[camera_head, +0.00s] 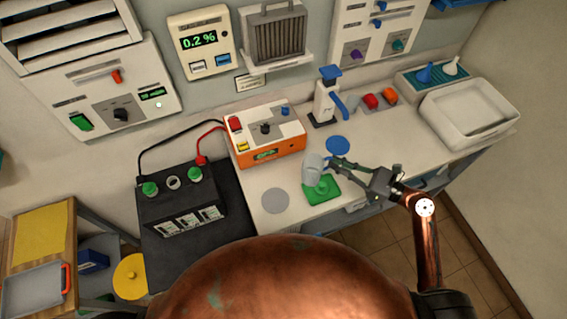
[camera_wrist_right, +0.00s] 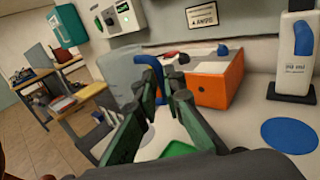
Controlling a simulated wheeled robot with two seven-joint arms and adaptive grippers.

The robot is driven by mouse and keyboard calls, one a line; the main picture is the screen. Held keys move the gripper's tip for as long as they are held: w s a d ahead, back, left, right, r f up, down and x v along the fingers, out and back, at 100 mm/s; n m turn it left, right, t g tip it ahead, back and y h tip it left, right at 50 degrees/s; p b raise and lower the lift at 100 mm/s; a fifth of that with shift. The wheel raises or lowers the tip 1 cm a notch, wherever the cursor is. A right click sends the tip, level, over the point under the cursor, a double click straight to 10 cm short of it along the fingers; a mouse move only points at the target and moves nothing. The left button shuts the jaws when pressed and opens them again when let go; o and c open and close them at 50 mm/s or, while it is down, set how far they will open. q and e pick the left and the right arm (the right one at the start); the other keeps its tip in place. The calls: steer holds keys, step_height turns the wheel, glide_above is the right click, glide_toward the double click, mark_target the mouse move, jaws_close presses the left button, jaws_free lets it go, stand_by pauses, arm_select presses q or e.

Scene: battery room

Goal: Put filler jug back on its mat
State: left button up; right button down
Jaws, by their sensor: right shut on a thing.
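My right gripper (camera_head: 332,165) reaches in from the right and is shut on a pale grey-white jug (camera_head: 314,168), which I take as the filler jug. A blue round mat (camera_head: 338,145) lies behind the gripper and a grey round mat (camera_head: 275,201) lies to the left, both bare. My left gripper is not in view.
A black battery (camera_head: 180,205) with green caps stands left, wired to an orange charger (camera_head: 266,140). A white bottle (camera_head: 326,105) stands behind the blue mat. A white tray (camera_head: 470,115) is at the right. The bench front edge is close to the gripper.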

mark_target(320, 166)
steer(key=a+g+p, duration=0.1)
steer(key=a, duration=0.1)
steer(key=w+a+f+n+g+y, duration=0.1)
steer(key=a, duration=0.2)
steer(key=a+n+p, duration=0.1)
steer(key=a, duration=0.1)
steer(key=shift+w+a+f+g+y+p, duration=0.15)
steer(key=shift+w+f+g+y+p, duration=0.1)
steer(key=shift+w+g+y+p, duration=0.15)
steer(key=a+f+g+b, duration=0.1)
steer(key=f, duration=0.3)
steer(key=a+f+n+g+b, duration=0.1)
steer(key=a+f+b, duration=0.1)
steer(key=f, duration=0.1)
steer(key=a+f+n+b, duration=0.1)
steer(key=a+f, duration=0.1)
steer(key=f, duration=0.2)
steer(key=shift+a+f+g+y+b, duration=0.25)
steer(key=shift+f+g+y+b, duration=0.05)
steer(key=shift+g, duration=0.1)
steer(key=shift+r, duration=0.1)
steer(key=shift+f, duration=0.5)
steer(key=c, duration=2)
jaws_free()
steer(key=shift+o, duration=0.2)
